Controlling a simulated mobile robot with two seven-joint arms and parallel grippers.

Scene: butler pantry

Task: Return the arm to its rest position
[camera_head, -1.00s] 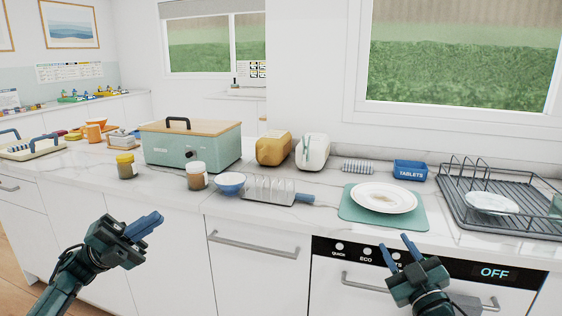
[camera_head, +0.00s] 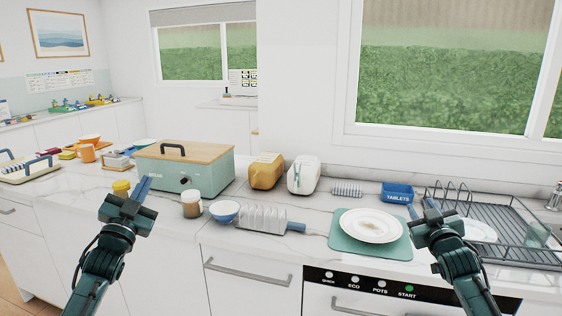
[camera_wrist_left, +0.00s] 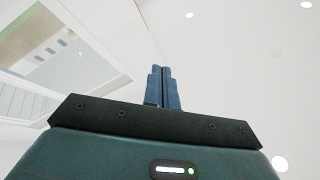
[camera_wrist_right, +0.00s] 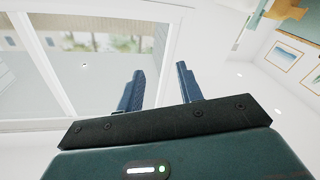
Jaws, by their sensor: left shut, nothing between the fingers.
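My left gripper (camera_head: 143,187) is raised at the left of the head view, in front of the counter, with its blue fingers pointing up. In the left wrist view its fingers (camera_wrist_left: 164,88) are together with nothing between them. My right gripper (camera_head: 421,207) is raised at the right of the head view, in front of the plate and rack. In the right wrist view its fingers (camera_wrist_right: 160,90) stand apart and empty. The left wrist view shows ceiling and part of a window; the right wrist view shows a window and wall pictures.
Below is a dishwasher panel reading START (camera_head: 407,292).

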